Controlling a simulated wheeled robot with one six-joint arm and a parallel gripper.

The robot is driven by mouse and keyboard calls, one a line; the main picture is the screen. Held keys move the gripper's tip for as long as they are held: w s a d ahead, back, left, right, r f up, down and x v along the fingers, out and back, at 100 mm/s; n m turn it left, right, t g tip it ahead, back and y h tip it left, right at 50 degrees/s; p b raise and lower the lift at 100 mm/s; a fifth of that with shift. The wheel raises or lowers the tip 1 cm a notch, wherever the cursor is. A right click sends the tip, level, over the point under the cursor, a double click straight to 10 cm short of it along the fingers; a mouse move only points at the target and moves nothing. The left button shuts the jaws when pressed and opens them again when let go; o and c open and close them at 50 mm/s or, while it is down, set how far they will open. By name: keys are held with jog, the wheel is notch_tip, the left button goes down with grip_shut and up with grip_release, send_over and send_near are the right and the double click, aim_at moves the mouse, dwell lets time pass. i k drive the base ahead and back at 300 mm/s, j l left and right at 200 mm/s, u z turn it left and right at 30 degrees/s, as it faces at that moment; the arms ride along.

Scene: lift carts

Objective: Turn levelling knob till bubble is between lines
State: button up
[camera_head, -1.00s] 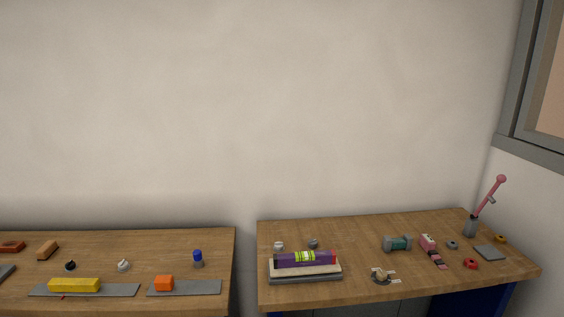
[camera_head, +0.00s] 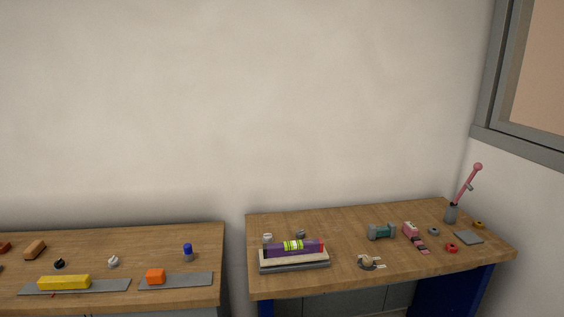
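A purple spirit level (camera_head: 266,250) with a yellow-green vial (camera_head: 293,245) lies on a pale, grey-based block on the right-hand bench. Dark lines show on the vial, but the bubble is too small to place. A round white knob (camera_head: 267,238) stands behind the level's left end. A grey knob (camera_head: 300,234) stands behind its middle. A round beige and grey dial (camera_head: 367,262) with white tabs sits to the right of the level. I cannot tell which of these is the levelling knob. My gripper is not in view.
The right bench (camera_head: 310,285) also holds a green-grey part (camera_head: 381,232), a pink part (camera_head: 411,230) and a pink lever (camera_head: 467,187). A narrow gap separates the benches.

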aim_at(300, 234)
jog(key=k+l+z, duration=0.15)
jog(key=i+l, duration=0.1)
jog(key=k+l, duration=0.1)
jog(key=l, duration=0.3)
jog(key=i+j+u, duration=0.2)
jog(key=i, duration=0.75)
jog(key=i+j+u, duration=0.25)
jog(key=i, duration=0.75)
